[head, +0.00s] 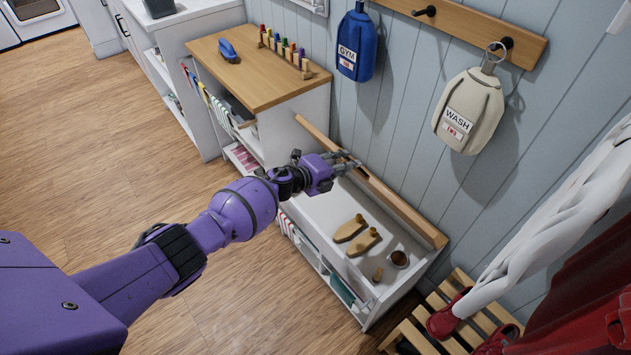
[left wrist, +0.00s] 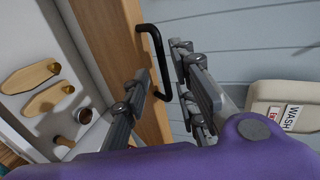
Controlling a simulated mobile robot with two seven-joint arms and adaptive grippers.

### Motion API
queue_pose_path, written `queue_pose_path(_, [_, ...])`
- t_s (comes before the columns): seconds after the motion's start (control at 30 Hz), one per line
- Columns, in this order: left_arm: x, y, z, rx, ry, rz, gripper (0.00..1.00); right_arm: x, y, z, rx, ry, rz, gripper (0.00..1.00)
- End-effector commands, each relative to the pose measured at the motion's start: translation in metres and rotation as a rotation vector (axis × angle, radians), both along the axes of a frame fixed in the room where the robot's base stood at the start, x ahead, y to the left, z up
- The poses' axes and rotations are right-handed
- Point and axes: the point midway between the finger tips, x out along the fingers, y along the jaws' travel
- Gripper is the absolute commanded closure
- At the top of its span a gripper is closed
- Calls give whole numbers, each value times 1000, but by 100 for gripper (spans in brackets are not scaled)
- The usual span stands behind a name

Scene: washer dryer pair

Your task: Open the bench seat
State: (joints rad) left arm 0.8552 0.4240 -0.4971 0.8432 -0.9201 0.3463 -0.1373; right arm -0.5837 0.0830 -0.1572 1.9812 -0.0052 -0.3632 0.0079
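The bench (head: 318,207) is a low white unit against the wall. Its wooden seat (head: 400,208) stands raised and nearly upright along the wall, seen almost edge-on, and the white inside shows. The seat also shows in the left wrist view (left wrist: 128,22), with a black bar handle (left wrist: 153,45). My left gripper (head: 347,161) is at the seat's upper part. In the left wrist view its fingers (left wrist: 162,66) are apart, one on each side of the handle; I cannot tell whether they touch it. My right gripper is not in view.
Wooden shoe trees (head: 350,228) and a round cup (head: 399,259) lie inside the bench. A wood-topped cabinet (head: 262,82) stands beyond it. Blue (head: 357,45) and cream (head: 468,110) bags hang above. A slatted rack (head: 462,283) stands at right. The floor (head: 95,150) at left is clear.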

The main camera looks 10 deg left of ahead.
Motion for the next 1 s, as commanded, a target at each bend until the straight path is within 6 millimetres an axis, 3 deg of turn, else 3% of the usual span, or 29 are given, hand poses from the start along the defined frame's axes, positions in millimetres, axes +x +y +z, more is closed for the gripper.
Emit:
queue_pose_path(0.47, [-4,8,5,6,-6,-1,74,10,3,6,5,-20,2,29])
queue_pose_path(1.0, [-75,60,34,4,-2,0,74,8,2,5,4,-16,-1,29])
